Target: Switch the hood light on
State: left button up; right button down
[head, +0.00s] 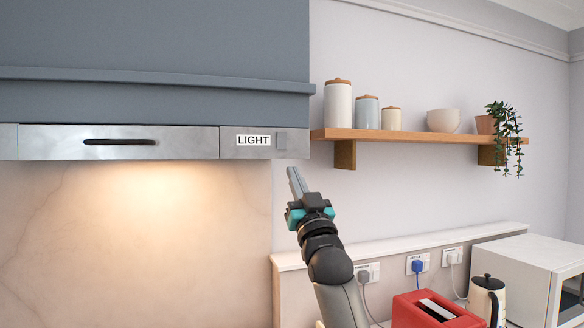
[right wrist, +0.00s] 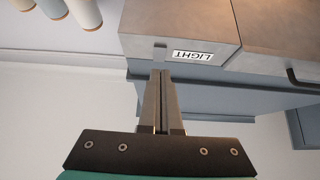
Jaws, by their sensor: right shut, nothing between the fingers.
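The grey hood panel (head: 190,143) carries a white LIGHT label (head: 253,140) with a small grey rocker switch (head: 281,141) to its right. Warm light shines on the wall (head: 145,190) under the hood. My right gripper (head: 293,172) is shut and empty, its fingertips a little below and right of the switch in the head view. In the right wrist view the gripper (right wrist: 161,74) points towards the switch (right wrist: 160,52), beside the upside-down label (right wrist: 193,57). I cannot tell how wide the gap to the switch is. My left gripper is not in view.
A wooden shelf (head: 420,135) with canisters (head: 338,103), a bowl (head: 443,120) and a plant (head: 504,130) is right of the hood.

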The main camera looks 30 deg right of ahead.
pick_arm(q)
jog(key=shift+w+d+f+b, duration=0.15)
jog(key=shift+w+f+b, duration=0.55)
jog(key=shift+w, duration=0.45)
pick_arm(e)
jog(key=v, duration=0.4)
jog(key=shift+f, duration=0.45)
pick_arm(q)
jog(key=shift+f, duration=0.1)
